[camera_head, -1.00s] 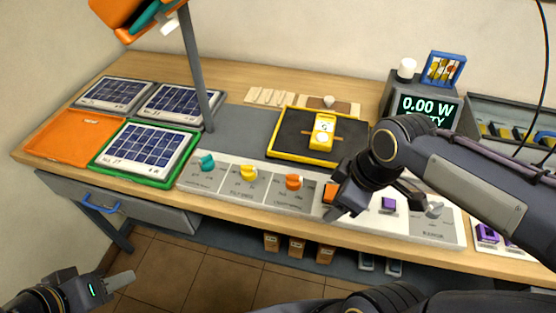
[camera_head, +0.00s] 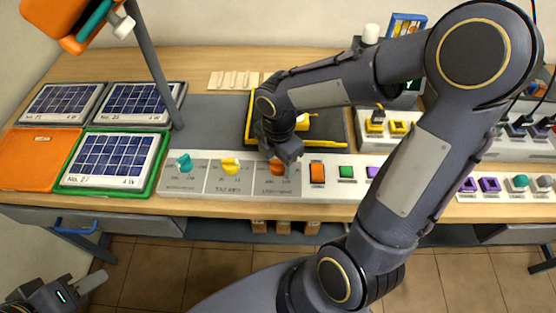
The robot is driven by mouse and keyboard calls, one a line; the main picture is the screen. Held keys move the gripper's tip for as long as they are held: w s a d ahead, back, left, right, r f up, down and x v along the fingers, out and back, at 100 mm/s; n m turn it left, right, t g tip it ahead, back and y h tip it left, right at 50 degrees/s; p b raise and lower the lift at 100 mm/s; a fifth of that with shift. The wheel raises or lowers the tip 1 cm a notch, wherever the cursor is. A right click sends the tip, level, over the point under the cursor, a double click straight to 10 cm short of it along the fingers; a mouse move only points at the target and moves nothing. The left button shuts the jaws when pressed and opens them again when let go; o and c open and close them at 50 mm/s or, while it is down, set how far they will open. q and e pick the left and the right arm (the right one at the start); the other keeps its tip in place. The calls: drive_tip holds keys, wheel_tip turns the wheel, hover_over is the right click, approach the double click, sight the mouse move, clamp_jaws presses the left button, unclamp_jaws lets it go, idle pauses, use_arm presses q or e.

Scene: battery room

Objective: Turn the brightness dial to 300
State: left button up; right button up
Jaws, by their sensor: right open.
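A light control panel (camera_head: 213,187) runs along the table's front edge. It carries a teal dial (camera_head: 184,162), a yellow dial (camera_head: 230,165) and an orange dial (camera_head: 277,168), each on its own scale. The print is too small to read surely, so I cannot tell which is the brightness dial or its value. My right gripper (camera_head: 284,157) is open, pointing down at the orange dial and hiding part of it. I cannot tell whether they touch. My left gripper (camera_head: 84,287) is low at the bottom left, away from the table; its jaw opening is unclear.
An orange rocker switch (camera_head: 317,173) and a green button (camera_head: 347,172) sit right of the dials. A yellow-rimmed tray (camera_head: 249,118) lies behind, partly hidden by my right arm.

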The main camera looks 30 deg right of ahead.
drive_tip(key=shift+f, duration=0.25)
drive_tip(key=shift+c, duration=0.3)
drive_tip(key=c, duration=0.9)
drive_tip(key=shift+c, duration=0.2)
